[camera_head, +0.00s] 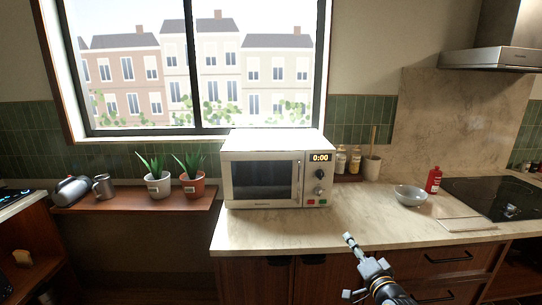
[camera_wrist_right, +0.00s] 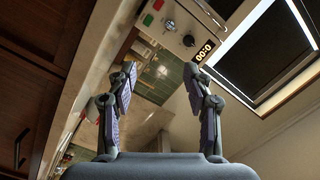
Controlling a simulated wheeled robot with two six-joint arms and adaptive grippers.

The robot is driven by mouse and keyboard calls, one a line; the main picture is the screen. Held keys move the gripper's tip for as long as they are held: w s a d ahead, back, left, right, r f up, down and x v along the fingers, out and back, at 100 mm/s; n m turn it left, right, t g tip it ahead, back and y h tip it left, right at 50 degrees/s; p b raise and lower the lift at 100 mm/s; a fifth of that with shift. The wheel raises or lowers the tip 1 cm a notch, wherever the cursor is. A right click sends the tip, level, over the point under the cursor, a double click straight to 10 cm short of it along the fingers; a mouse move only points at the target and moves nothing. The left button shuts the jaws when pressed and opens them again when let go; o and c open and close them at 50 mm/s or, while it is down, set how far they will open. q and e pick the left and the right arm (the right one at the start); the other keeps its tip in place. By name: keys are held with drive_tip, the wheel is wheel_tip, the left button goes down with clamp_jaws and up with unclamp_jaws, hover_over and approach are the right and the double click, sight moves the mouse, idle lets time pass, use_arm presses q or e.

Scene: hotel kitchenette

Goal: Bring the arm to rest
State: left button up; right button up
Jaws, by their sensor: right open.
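My right gripper (camera_head: 348,267) is in front of the counter's front edge, at the lower middle of the head view. Its two fingers are spread apart. In the right wrist view the open fingers (camera_wrist_right: 159,80) stand on both sides of an empty gap, and nothing is held between them. My left gripper is not in view.
A white microwave (camera_head: 232,169) with a shut door stands on the marble counter (camera_head: 330,224). Its display (camera_wrist_right: 203,50) shows in the wrist view. A grey bowl (camera_head: 410,195), a red bottle (camera_head: 433,180) and a cooktop (camera_head: 495,196) are on the right. Potted plants (camera_head: 159,188) stand on a left shelf.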

wheel_tip(320, 180, down, 10)
drive_tip(key=d+f+g+h, duration=0.1)
drive_tip(key=g, duration=0.1)
drive_tip(key=s+d+f+n+g+h, duration=0.15)
drive_tip(key=s+f, duration=0.35)
drive_tip(key=f, duration=0.5)
drive_tip(key=s+d+f+n+g, duration=0.1)
drive_tip(key=s+f+g, duration=0.3)
drive_tip(key=f, duration=0.6)
drive_tip(key=s+d+f+n+g, duration=0.1)
drive_tip(key=s+f+n, duration=0.1)
drive_tip(key=s+f, duration=0.6)
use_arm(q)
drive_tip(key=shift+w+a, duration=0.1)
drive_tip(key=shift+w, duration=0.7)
use_arm(e)
drive_tip(key=s+f+n+g, duration=0.1)
drive_tip(key=s+f+g, duration=0.1)
drive_tip(key=s+f, duration=0.5)
drive_tip(key=s+a+f+n+g, duration=0.1)
drive_tip(key=s+f, duration=0.5)
drive_tip(key=s, duration=1.1)
drive_tip(key=s+f+n+g, duration=0.3)
drive_tip(key=s+f, duration=0.4)
drive_tip(key=s, duration=0.5)
drive_tip(key=shift+s+a+f+g+h, duration=0.35)
drive_tip(key=shift+s+g, duration=0.05)
drive_tip(key=shift+g, duration=0.45)
